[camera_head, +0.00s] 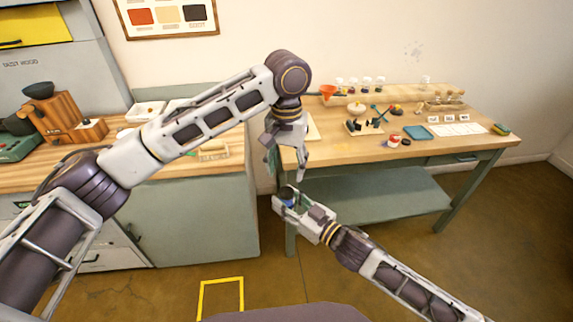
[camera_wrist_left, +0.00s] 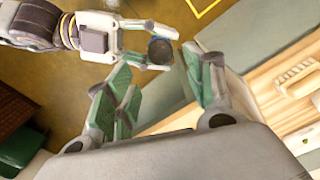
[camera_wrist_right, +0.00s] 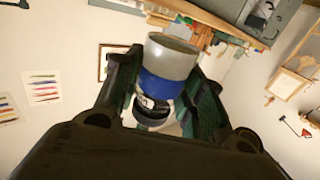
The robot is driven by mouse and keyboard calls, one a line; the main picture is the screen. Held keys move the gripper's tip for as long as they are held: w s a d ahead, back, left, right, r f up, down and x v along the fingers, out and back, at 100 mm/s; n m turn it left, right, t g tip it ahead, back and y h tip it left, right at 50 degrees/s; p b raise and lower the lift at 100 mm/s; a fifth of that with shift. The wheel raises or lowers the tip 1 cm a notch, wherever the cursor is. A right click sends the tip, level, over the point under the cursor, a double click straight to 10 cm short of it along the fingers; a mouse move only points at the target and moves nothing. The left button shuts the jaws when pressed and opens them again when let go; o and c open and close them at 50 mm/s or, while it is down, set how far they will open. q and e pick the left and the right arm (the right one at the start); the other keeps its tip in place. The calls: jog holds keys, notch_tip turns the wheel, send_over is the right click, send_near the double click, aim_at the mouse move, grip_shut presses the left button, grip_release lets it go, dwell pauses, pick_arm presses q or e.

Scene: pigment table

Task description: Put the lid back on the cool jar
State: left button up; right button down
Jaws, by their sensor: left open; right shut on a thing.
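My right gripper (camera_head: 284,199) is shut on a jar with a blue band (camera_wrist_right: 165,88), which I take as the cool jar. The jar's grey end shows in the right wrist view, and its round dark end (camera_wrist_left: 160,51) shows in the left wrist view. My left gripper (camera_head: 286,166) is open and empty, just above the jar and apart from it. Its spread fingers (camera_wrist_left: 163,75) show in the left wrist view. A small dark disc (camera_head: 406,142) lies on the right table beside a red-and-white jar (camera_head: 394,141); I cannot tell whether it is the lid.
The right table (camera_head: 350,150) holds a blue tray (camera_head: 417,132), white cards, an orange funnel (camera_head: 328,91) and small bottles at its back. Its front left corner is close to both grippers. A green cabinet (camera_head: 195,210) stands left of them.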

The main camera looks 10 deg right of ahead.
aim_at(287, 191)
pick_arm(q)
jog(key=shift+f, duration=0.1)
dwell(0.5)
jog(key=shift+f, duration=3.9)
jog(key=c, duration=1)
jog(key=m, duration=0.5)
jog(key=shift+m, duration=0.4)
jog(key=shift+c, duration=0.3)
jog(key=m, duration=0.5)
jog(key=o, duration=1.1)
jog(key=shift+o, duration=0.2)
